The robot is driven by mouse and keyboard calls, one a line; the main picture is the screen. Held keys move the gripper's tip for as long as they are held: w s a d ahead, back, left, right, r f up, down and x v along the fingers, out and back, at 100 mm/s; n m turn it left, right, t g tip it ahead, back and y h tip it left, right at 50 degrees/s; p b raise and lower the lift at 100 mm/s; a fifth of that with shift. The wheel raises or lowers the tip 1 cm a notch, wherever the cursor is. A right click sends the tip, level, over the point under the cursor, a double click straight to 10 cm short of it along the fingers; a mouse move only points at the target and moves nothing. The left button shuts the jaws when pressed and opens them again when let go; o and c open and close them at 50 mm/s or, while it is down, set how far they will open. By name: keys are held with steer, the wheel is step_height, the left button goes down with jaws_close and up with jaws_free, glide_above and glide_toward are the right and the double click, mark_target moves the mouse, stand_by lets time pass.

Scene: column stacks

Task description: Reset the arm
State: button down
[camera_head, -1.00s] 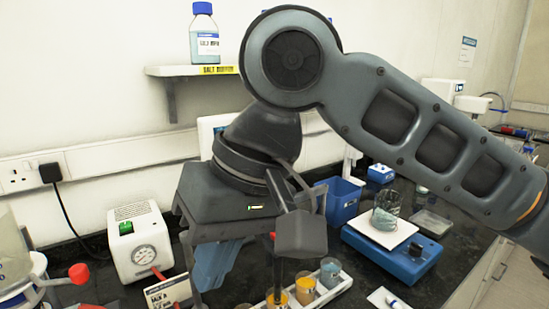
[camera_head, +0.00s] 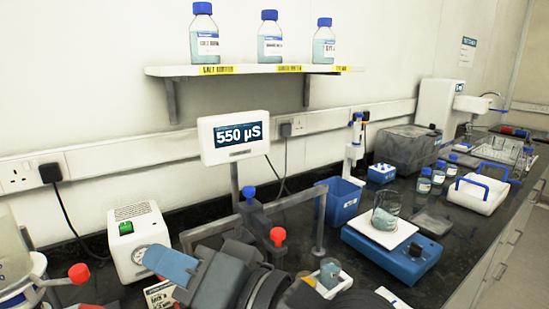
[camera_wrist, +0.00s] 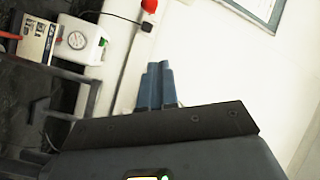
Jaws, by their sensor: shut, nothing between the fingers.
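My gripper (camera_head: 150,258) is low at the bottom left of the head view, with its blue fingers pointing left. The fingers also show in the wrist view (camera_wrist: 158,68), side by side and shut with nothing between them. In the head view my folded arm fills the bottom centre, in front of the bench. It hides part of the metal frame and the cup row behind it.
A white gauge box (camera_head: 139,246) stands just behind my gripper. A display (camera_head: 234,137) reads 550 µS. A blue bin (camera_head: 341,200) and a blue scale with a beaker (camera_head: 391,250) stand right. Three bottles sit on the wall shelf (camera_head: 245,69).

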steer(key=s+d+f+m+t+h, duration=0.4)
steer(key=s+d+f+h, duration=0.15)
steer(key=d+f, duration=0.4)
steer(key=s+d+f+m+t+h, duration=0.4)
steer(key=s+d+f+h, duration=0.15)
steer(key=d+f, duration=0.35)
steer(key=s+d+n+h, duration=0.2)
steer(key=s+d+n, duration=0.1)
steer(key=s+d, duration=0.4)
steer(key=s+d+n+h, duration=0.3)
steer(key=s+d, duration=0.4)
steer(key=s, duration=0.5)
steer(key=shift+s+d+r+n+g, duration=0.2)
steer(key=shift+d+r+n+g, duration=0.1)
steer(key=shift+d+g, duration=0.1)
steer(key=c, duration=1.8)
jaws_free()
steer(key=shift+f, duration=0.1)
